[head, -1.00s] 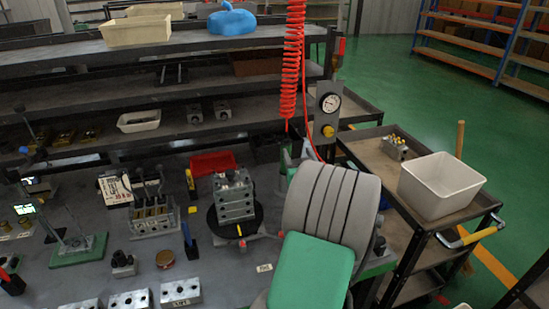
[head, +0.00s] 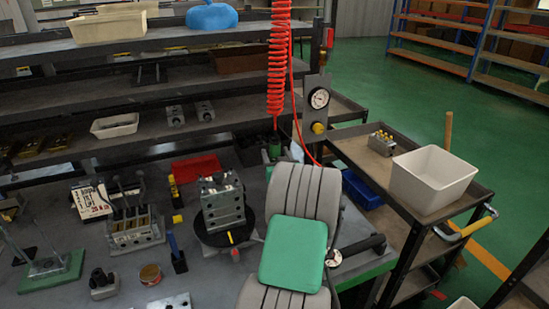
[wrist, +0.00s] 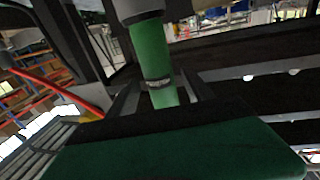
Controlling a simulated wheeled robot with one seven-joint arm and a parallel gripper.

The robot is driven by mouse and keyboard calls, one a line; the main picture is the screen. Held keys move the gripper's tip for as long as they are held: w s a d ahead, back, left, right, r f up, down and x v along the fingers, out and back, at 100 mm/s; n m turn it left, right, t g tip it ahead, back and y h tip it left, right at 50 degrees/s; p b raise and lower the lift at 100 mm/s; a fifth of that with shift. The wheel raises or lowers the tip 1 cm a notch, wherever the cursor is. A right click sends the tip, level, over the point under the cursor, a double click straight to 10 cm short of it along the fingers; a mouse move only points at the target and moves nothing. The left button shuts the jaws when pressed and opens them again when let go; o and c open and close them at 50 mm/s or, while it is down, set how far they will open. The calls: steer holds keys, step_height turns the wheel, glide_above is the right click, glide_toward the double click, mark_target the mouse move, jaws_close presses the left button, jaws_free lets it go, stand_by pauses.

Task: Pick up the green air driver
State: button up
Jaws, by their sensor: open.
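The green air driver (wrist: 152,62) shows in the wrist view as an upright green cylinder with a grey band and a dark grey upper part. My gripper (wrist: 160,92) is open, with one dark finger on each side of the driver's lower end in the picture. Whether the fingers touch it I cannot tell. In the head view my grey arm with its green pad stands in front and hides the gripper.
The red coiled hose (head: 277,70) hangs beside a gauge panel (head: 317,100). A valve block sits on a black turntable (head: 222,238), close left of my arm. A blue bin (head: 361,190) and a cart with a white bin (head: 433,180) stand right. Shelves (head: 150,50) line the back.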

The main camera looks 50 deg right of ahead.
steer(key=shift+w+d, duration=0.1)
steer(key=shift+w, duration=0.15)
jaws_close()
stand_by(0.4)
steer(key=shift+r, duration=0.3)
